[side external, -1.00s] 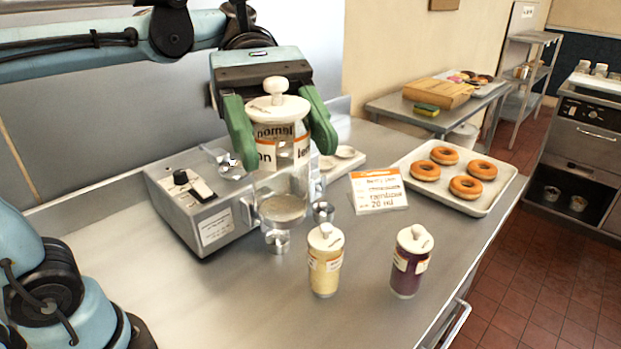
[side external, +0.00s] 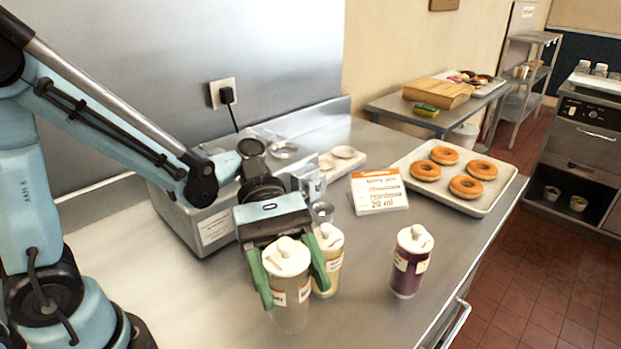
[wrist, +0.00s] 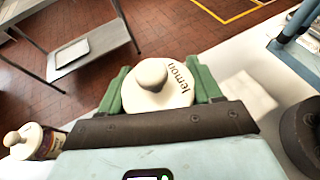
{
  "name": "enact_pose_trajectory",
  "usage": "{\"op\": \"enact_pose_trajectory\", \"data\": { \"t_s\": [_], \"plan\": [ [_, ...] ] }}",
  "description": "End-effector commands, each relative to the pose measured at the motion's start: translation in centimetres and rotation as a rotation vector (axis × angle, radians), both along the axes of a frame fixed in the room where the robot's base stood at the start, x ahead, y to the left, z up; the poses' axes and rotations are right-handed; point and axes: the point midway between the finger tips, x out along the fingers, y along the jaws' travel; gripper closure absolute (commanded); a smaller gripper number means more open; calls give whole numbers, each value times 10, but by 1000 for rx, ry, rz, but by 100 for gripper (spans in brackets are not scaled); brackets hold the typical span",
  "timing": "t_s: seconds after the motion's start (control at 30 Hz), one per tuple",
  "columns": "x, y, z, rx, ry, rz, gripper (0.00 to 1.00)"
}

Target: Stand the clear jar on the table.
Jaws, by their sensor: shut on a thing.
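The clear jar (side external: 290,318) has a white knobbed lid and a white label with an orange band. My gripper (side external: 295,291) is shut on it, with one green finger on each side. The jar is upright at the front of the steel table, its base at or close to the surface; I cannot tell if it touches. In the wrist view its lid (wrist: 153,76), reading "lemon", sits between the fingers of my gripper (wrist: 160,92).
A yellow jar (side external: 331,262) stands just behind and right, partly hidden by my gripper. A purple jar (side external: 409,266) stands farther right. A grey machine (side external: 205,225), price card (side external: 379,192) and doughnut tray (side external: 490,205) lie behind. The table's front left is clear.

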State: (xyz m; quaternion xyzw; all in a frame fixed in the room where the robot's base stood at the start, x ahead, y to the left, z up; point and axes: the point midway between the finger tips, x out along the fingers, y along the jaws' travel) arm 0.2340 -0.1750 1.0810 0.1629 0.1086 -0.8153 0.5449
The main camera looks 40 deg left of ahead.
Motion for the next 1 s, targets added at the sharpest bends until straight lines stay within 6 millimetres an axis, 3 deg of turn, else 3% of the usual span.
{"op": "enact_pose_trajectory", "data": {
  "t_s": [1.0],
  "plan": [
    [-1, 0, -60, -1, 0, 0, 100]
  ]
}}
